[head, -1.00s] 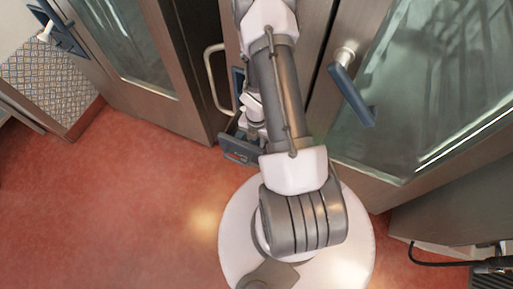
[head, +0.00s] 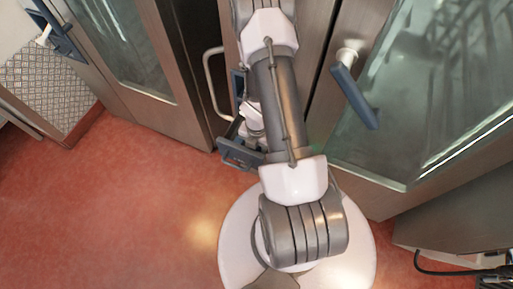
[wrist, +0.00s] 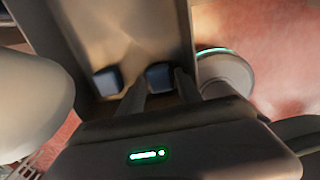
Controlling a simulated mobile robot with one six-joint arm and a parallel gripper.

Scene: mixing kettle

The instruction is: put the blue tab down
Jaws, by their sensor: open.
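In the wrist view my gripper (wrist: 162,80) is open, its two fingers apart. A small dark blue tab (wrist: 158,73) shows between and just beyond the fingertips, on a brownish panel. I cannot tell whether the fingers touch it. A second, similar blue tab (wrist: 107,81) is on the same panel, left of the fingers. In the head view my arm covers much of the middle, and I cannot make out the fingertips or the tab there.
In the head view, a glass door with a blue lever handle (head: 354,92) stands right of my arm. Another glass door is at the left, with a blue handle (head: 53,28). A metal loop handle (head: 210,85) is beside my arm. Red floor (head: 110,220) is clear at lower left.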

